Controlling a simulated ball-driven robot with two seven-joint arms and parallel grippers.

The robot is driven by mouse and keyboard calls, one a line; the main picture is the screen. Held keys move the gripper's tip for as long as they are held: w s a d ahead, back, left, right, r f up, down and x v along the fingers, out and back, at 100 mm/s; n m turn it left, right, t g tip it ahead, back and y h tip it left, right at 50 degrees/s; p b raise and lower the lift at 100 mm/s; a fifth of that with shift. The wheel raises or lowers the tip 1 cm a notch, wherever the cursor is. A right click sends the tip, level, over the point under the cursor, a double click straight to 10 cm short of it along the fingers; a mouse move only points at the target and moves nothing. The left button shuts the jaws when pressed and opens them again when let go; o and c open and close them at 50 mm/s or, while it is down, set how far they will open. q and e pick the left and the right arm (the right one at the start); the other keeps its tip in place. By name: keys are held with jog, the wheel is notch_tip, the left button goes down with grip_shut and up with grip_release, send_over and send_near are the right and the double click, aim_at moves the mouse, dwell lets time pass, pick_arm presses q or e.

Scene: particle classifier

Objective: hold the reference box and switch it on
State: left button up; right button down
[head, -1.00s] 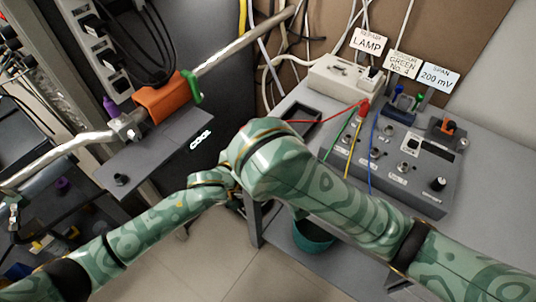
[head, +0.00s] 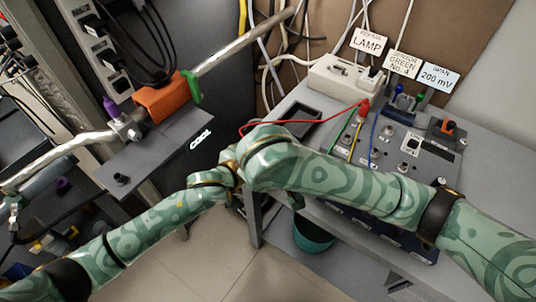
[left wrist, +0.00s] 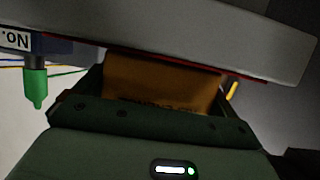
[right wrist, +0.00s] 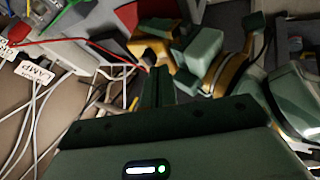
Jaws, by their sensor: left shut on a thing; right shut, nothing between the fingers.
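In the left wrist view, my left gripper (left wrist: 162,100) is shut on an orange-brown box (left wrist: 165,82), which I take as the reference box. It has dark lettering too dim to read; its switch is not visible. A grey slab (left wrist: 190,42) crosses in front of its far end. In the right wrist view, my right gripper (right wrist: 157,88) is shut and empty. Its fingertips are close to green and orange parts of my left arm. In the head view, the wrists meet and both grippers and the held box are hidden.
A grey instrument panel (head: 412,145) with posts and a display sits on the grey bench (head: 490,160), partly behind my right arm. A teal bin (head: 312,235) stands below.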

jog(key=shift+x, duration=1.85)
jog(key=shift+w+d, duration=0.95)
jog(key=shift+w, duration=0.15)
jog(key=v, duration=1)
jog(key=shift+a, duration=0.1)
